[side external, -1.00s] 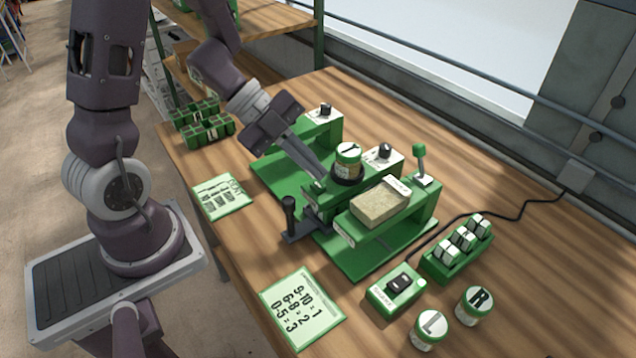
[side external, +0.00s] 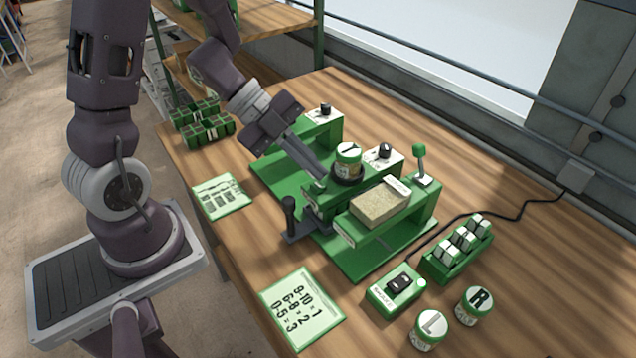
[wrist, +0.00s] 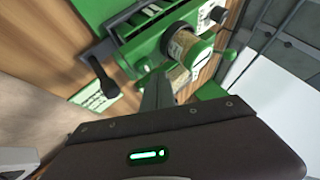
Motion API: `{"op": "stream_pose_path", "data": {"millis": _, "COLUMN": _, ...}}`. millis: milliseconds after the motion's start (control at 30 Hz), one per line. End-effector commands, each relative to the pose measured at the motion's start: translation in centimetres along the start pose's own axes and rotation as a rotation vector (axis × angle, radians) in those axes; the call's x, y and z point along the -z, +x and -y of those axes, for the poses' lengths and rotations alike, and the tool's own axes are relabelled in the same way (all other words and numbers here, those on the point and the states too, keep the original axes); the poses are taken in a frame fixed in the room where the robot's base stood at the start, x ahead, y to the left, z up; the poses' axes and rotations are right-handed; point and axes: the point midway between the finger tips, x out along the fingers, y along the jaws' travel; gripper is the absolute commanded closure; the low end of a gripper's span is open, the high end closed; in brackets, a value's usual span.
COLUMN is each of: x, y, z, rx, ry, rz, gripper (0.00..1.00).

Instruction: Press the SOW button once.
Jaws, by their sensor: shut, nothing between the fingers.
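The green seeder (side external: 375,255) stands mid-table, with a lidded jar (side external: 348,168) upright in its top holder. My gripper (side external: 322,178) is shut and empty, fingers pointing down at the seeder's front, just left of the jar. A small pale spot (side external: 319,184) shows at the fingertips; I cannot read it as the SOW button, nor tell whether the fingers touch it. In the wrist view, the shut fingers (wrist: 157,88) reach the seeder's green front (wrist: 140,50), beside the jar (wrist: 185,50). I cannot make out a SOW label in either view.
A black handle (side external: 290,215) stands at the seeder's front left. A green box with a black switch (side external: 398,287), two lidded jars (side external: 431,330) and a rack (side external: 458,260) stand at right. Cards (side external: 302,308) lie in front.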

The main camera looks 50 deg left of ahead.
Motion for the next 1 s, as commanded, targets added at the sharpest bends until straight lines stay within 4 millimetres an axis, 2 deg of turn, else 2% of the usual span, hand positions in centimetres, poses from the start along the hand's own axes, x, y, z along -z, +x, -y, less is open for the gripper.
{"op": "stream_pose_path", "data": {"millis": 1000, "x": -0.47, "y": 0.67, "z": -0.49, "rx": 0.0, "ry": 0.0, "rz": 0.0, "gripper": 1.0}}
